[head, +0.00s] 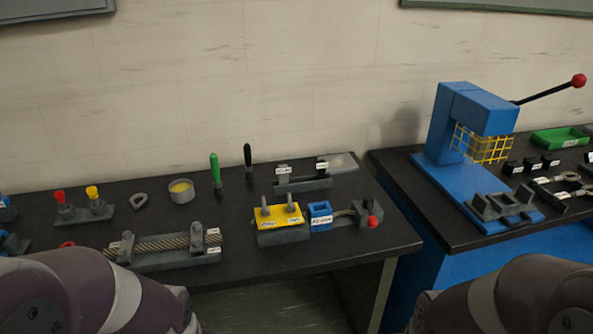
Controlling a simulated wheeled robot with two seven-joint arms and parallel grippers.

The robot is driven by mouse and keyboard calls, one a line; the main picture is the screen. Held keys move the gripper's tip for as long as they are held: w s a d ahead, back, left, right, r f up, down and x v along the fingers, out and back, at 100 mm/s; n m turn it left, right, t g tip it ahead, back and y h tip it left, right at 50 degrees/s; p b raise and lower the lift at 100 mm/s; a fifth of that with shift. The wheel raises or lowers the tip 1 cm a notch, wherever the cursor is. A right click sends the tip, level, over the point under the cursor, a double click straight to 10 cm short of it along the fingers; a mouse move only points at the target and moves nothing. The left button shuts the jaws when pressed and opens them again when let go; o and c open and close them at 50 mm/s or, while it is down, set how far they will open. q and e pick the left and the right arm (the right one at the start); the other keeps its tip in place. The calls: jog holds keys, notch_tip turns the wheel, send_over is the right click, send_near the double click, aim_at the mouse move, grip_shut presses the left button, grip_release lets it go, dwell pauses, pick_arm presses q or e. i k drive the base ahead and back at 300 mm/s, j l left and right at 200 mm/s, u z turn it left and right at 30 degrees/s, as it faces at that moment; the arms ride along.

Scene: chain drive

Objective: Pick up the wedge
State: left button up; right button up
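A small grey teardrop-shaped piece (138,200) lies on the dark left table (330,250), left of a round tin. It may be the wedge, but no label on it can be read and I cannot tell for sure. Nothing touches it. My left and right arms show only as dark links at the bottom left and bottom right. Neither gripper's fingers are in view.
A rope in a grey fixture (165,260) lies along the front edge. The round tin (181,191), a green-handled tool (215,172), a yellow-topped block (278,217) and a blue block (320,216) stand nearby. A blue press (470,125) stands on the right table.

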aim_at(283, 170)
jog(key=i+j+z, duration=0.4)
jog(key=j, duration=0.2)
jog(key=j+z, duration=0.2)
jog(key=i+j+z, duration=0.2)
jog(key=j, duration=0.25)
jog(key=j+z, duration=0.2)
jog(key=j, duration=0.15)
jog(key=i+z, duration=0.15)
jog(key=z, duration=0.15)
jog(key=i+z, duration=0.15)
jog(key=z, duration=0.15)
jog(key=i, duration=0.25)
